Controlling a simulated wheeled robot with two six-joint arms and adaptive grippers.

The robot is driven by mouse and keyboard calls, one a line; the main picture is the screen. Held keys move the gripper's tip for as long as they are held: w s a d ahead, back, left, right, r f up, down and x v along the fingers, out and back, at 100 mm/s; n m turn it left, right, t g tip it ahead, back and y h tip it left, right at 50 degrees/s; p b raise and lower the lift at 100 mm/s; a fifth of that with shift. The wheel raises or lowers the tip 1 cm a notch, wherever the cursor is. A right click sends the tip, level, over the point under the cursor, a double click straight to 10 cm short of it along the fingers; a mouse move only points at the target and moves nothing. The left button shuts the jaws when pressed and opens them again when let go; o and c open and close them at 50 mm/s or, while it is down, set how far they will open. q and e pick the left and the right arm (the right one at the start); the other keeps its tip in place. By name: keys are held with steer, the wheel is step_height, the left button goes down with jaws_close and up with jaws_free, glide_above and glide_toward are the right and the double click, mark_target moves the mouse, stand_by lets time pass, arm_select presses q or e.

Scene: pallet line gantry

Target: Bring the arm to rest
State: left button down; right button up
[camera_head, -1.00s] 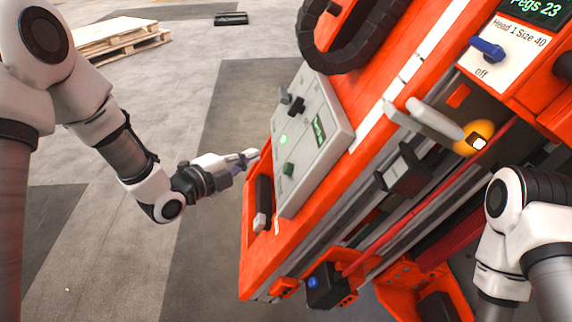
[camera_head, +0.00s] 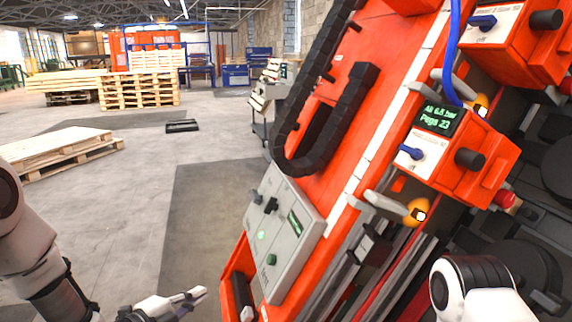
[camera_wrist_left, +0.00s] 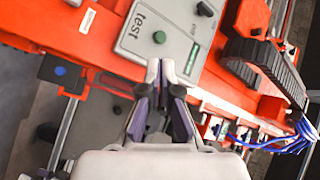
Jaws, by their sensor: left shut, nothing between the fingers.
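My left gripper (camera_head: 188,297) is shut and empty at the bottom of the head view, left of the orange gantry machine (camera_head: 345,110) and apart from it. The left wrist view shows the same gripper (camera_wrist_left: 160,68) with its fingertips together, in front of the grey control panel (camera_wrist_left: 128,38) marked "test". A white part of my right arm (camera_head: 475,288) shows at the lower right. My right gripper is out of view.
A black cable chain (camera_head: 295,130) runs along the machine. Wooden pallets (camera_head: 60,150) lie on the floor at left. Open grey floor (camera_head: 130,205) lies between them and the machine.

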arm_select(q)
steer(key=s+a+f+n+g+y+p, duration=0.1)
steer(key=s+a+n+g+y+p, duration=0.1)
steer(key=s+n+g+p, duration=0.2)
steer(key=s+a+f+n+g+y+p, duration=0.2)
steer(key=s+n+p, duration=0.8)
steer(key=s, duration=0.8)
steer(key=s+a+f+n+g+y+p, duration=0.1)
steer(key=s+a+n+g+y+p, duration=0.1)
steer(key=s+n+g+y+p, duration=0.2)
steer(key=s+n+g+p, duration=0.3)
steer(key=s+p, duration=0.3)
steer(key=s, duration=0.1)
steer(key=shift+s+a+f+n, duration=0.15)
steer(key=shift+s+n, duration=0.1)
steer(key=shift+n, duration=0.15)
